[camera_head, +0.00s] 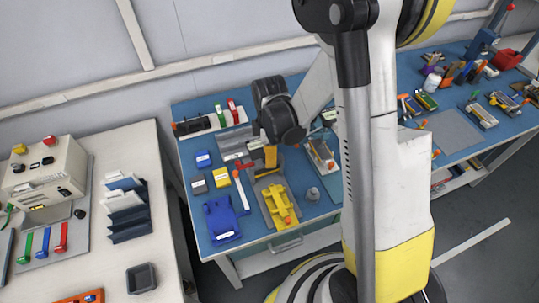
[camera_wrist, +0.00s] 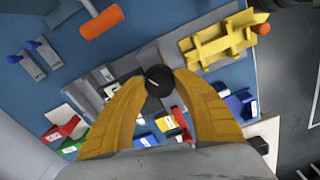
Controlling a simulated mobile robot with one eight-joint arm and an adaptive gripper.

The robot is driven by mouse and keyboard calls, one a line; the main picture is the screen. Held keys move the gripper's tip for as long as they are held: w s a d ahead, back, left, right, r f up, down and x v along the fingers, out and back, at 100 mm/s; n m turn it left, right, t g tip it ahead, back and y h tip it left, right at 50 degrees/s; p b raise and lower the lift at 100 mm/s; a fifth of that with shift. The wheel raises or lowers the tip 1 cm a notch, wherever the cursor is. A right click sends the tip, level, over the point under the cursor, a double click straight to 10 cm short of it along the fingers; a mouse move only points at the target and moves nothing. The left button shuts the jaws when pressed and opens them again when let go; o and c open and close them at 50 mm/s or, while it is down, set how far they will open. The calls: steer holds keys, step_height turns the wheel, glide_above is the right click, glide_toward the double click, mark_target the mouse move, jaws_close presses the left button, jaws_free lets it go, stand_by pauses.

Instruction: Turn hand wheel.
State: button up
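A small round black wheel or knob (camera_wrist: 159,80) with a light mark on top shows in the wrist view. It appears to be the hand wheel, near a long grey fixture (camera_wrist: 104,74). The two yellow fingers of my gripper (camera_wrist: 160,84) come down on either side of it, with their tips close to its rim. I cannot tell whether they touch it. In the head view, my gripper (camera_head: 270,157) points down over the middle of the blue bench (camera_head: 190,168). The wheel cannot be made out there, hidden by my gripper.
A yellow fixture (camera_head: 279,204) lies on the bench in front of my gripper. A blue tray (camera_head: 221,219) and small blue and yellow boxes stand left of it. An orange-handled tool (camera_wrist: 102,22) lies nearby. A white table (camera_head: 140,190) with a control box stands at the left.

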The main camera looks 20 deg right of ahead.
steer(key=shift+m, duration=0.3)
steer(key=shift+c, duration=0.2)
steer(key=m+b, duration=0.2)
steer(key=m, duration=0.3)
steer(key=shift+f+m+b, duration=0.1)
steer(key=shift+m+b, duration=0.2)
steer(key=m+b, duration=0.1)
steer(key=m, duration=0.5)
steer(key=shift+b, duration=0.35)
steer(key=m+b, duration=0.1)
steer(key=m, duration=0.4)
steer(key=shift+m, duration=0.4)
steer(key=m, duration=0.5)
steer(key=shift+m+b, duration=0.35)
steer(key=shift+m, duration=0.05)
steer(key=o, duration=1.2)
